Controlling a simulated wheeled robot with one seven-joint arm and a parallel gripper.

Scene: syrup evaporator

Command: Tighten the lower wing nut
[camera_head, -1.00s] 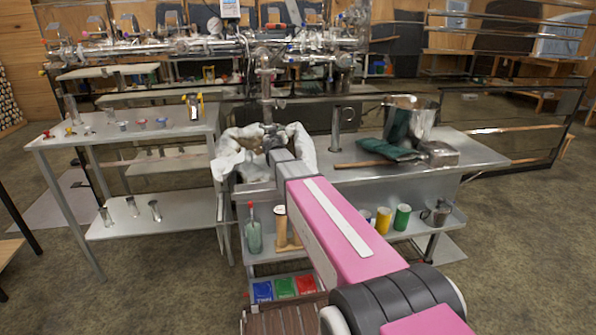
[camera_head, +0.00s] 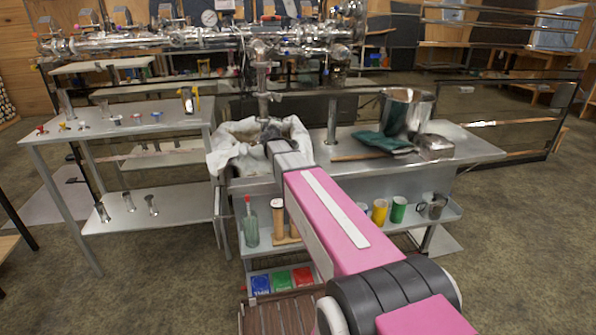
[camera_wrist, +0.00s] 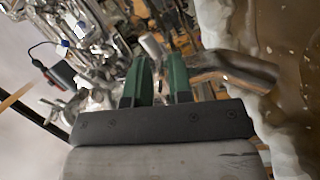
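I cannot pick out the lower wing nut for certain in either view. My gripper (camera_wrist: 161,78) shows two green fingers in the wrist view. They stand a little apart with nothing clearly held between them. A grey metal pipe (camera_wrist: 235,72) lies just right of the fingers; whether they touch it I cannot tell. In the head view, my gripper's tips are hard to make out behind my wrist, near the vertical metal pipe (camera_head: 263,85). The pipe comes down from the evaporator pipework (camera_head: 200,36) over the cloth-lined vessel (camera_head: 232,150).
The white cloth and liquid (camera_wrist: 295,60) fill the right of the wrist view. A steel bench (camera_head: 460,150) holds a metal pot (camera_head: 412,112) and a green cloth (camera_head: 382,142). A side table (camera_head: 110,127) with small fittings stands left. Open floor lies right.

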